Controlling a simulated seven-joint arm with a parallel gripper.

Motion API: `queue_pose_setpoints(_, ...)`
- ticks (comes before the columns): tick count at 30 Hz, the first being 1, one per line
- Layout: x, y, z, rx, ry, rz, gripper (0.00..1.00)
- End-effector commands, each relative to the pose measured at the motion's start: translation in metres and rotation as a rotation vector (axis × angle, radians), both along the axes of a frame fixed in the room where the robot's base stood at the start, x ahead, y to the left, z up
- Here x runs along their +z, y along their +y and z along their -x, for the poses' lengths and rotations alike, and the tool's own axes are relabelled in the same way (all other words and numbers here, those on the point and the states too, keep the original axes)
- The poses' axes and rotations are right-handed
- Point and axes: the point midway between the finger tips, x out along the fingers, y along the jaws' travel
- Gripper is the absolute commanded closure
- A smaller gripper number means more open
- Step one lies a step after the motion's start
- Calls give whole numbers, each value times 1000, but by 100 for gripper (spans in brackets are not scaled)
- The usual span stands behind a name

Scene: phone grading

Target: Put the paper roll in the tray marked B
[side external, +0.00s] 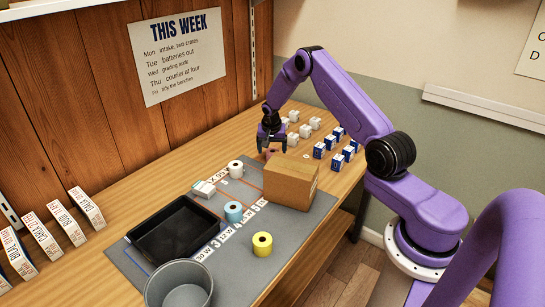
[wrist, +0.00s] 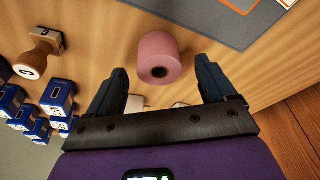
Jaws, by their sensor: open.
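A pink paper roll (wrist: 159,57) stands on the wooden bench between the spread fingers of my gripper (wrist: 162,68) in the wrist view, with space on both sides. In the side view only a little pink shows below my gripper (side external: 270,142), partly hidden behind a cardboard box. My gripper is open and holds nothing. Other rolls stand on the grey mat: a white roll (side external: 236,169), a light blue roll (side external: 234,212) and a yellow roll (side external: 262,244). A black tray (side external: 175,233) lies empty on the mat at left; I see no B on it.
The cardboard box (side external: 288,183) stands on the mat (side external: 303,232) close in front of my gripper. A grey bin (side external: 180,288) stands at the front. Blue boxes (side external: 319,150) and white items (side external: 305,131) stand right of my gripper. A wooden stamp (wrist: 38,58) stands near the pink roll.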

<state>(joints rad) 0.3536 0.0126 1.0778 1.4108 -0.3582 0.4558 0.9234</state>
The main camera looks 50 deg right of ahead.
Motion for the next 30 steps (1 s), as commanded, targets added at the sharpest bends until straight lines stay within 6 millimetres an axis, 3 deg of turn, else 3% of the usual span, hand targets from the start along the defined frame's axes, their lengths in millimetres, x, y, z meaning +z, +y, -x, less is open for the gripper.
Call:
queue_pose_setpoints(6,-24,-7,-3,1,0,0,16)
queue_pose_setpoints(15,-28,-8,-4,1,-1,0,16)
queue_pose_setpoints(16,-28,-8,-4,1,-1,0,19)
queue_pose_setpoints(21,-28,-8,-4,1,0,1,75)
queue_pose_setpoints(24,-27,-8,-4,1,0,1,82)
queue_pose_setpoints(30,-26,-8,-4,1,-1,0,82)
